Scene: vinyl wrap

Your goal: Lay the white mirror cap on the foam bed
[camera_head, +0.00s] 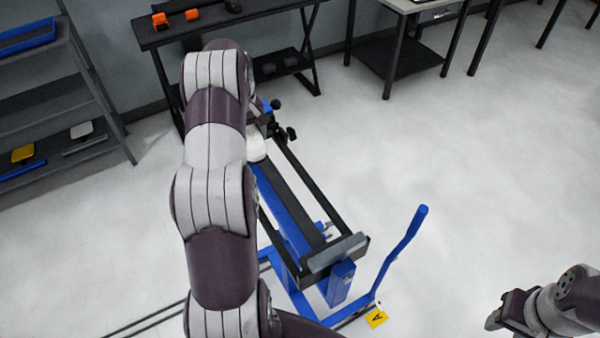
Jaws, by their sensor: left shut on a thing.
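My left arm reaches forward over the middle of the view, and its gripper (268,128) is at the far end of a blue and black stand. The gripper is shut on the white mirror cap (256,149), which shows as a small white rounded shape just below it, partly hidden by my arm. The stand has black rails and a grey pad (336,254) at its near end, apparently part of the foam bed. I cannot tell if the cap touches the stand. My right gripper (500,314) is at the lower right, away from the stand; its finger opening is unclear.
A dark table (210,22) with orange items stands behind the stand. A shelf (55,100) at the left holds a yellow piece and a whitish piece on trays. A blue handle (405,245) rises at the stand's right, near a yellow "A" tag (376,318). Floor at right is clear.

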